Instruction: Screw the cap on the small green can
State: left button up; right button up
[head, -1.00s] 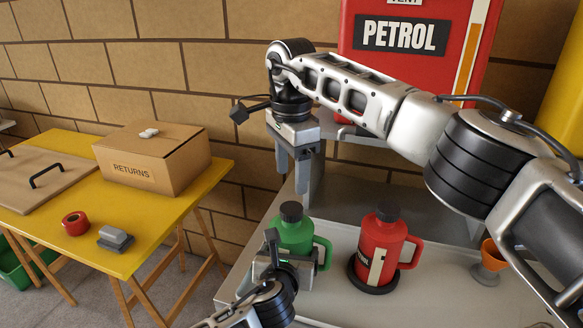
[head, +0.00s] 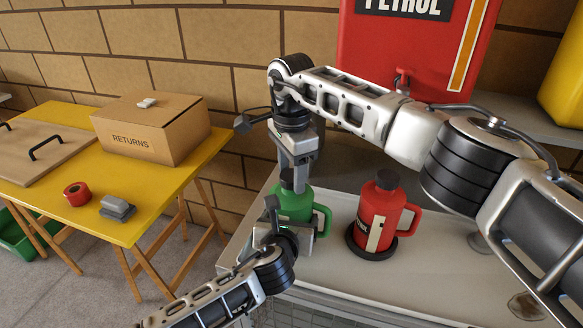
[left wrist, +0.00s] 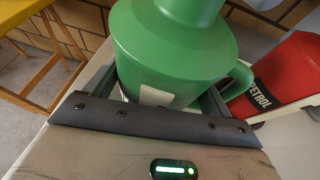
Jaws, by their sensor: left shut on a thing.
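The small green can (head: 294,205) stands upright on the light bench, its handle to the right. Its black cap (head: 287,180) is at the top of the neck, partly covered by a finger; whether it is seated cannot be told. My left gripper (head: 290,232) is shut on the can's body from the front. The left wrist view shows the green can (left wrist: 170,55) between the jaws, its top out of frame. My right gripper (head: 293,176) points down with its fingers at the cap; whether they touch it is unclear.
A red can (head: 378,215) stands on a dark round base (head: 372,247) just right of the green can. A big red petrol container (head: 425,50) with a tap stands behind. A yellow table (head: 150,205) at left holds a returns box (head: 150,140), red tape (head: 77,193) and a grey block (head: 117,208).

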pick_arm(q)
jog(key=shift+f, duration=0.1)
pick_arm(e)
jog(key=c, duration=0.7)
jog(key=m, duration=1.2)
jog(key=shift+m, duration=0.3)
jog(key=m, duration=0.4)
jog(key=shift+m, duration=0.4)
jog(key=m, duration=0.7)
jog(key=o, duration=1.2)
jog(key=shift+c, duration=0.2)
notch_tip(320, 180, up, 12)
